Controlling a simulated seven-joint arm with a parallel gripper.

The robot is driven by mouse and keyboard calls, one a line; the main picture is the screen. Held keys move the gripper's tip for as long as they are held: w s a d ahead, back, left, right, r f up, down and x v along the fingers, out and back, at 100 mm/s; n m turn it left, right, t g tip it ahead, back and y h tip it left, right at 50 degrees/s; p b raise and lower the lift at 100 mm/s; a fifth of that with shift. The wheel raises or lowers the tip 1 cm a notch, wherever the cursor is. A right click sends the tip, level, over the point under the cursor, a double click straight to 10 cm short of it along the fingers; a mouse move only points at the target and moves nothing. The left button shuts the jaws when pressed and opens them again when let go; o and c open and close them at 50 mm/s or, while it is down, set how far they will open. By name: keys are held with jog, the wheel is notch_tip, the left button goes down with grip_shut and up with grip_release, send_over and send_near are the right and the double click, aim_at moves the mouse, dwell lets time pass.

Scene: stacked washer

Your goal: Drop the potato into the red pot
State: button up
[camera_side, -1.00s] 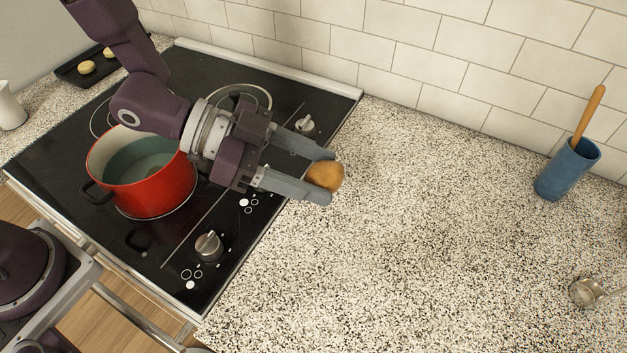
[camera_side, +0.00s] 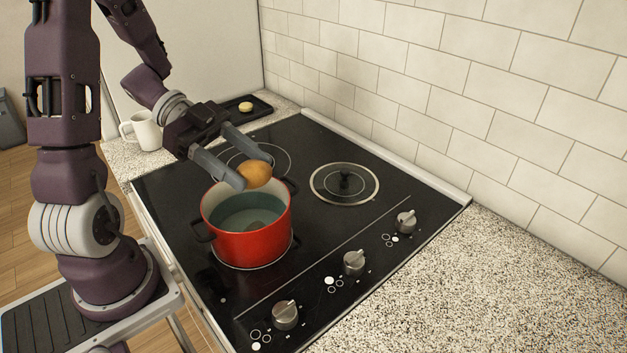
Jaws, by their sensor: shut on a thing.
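The potato (camera_side: 255,173) is brown and round. My gripper (camera_side: 249,172) is shut on it, with one grey finger on each side. The potato is above the far part of the red pot's opening, overlapping the far rim in the picture; its exact height over the rim is hard to tell. The red pot (camera_side: 256,243) stands upright on the black stove, with a dark handle on each side. It holds a bluish liquid or has a bluish inside, with a dark shape at its bottom.
The black stove (camera_side: 330,235) has several knobs along its right side. A white mug (camera_side: 146,131) and a dark tray (camera_side: 240,111) with a pale round item stand on the far counter. The near right counter (camera_side: 470,285) is clear.

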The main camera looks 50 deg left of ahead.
jog(key=shift+s+a, duration=0.35)
jog(key=shift+s, duration=0.1)
jog(key=shift+f, duration=3)
jog(key=o, duration=1.5)
jog(key=v, duration=0.7)
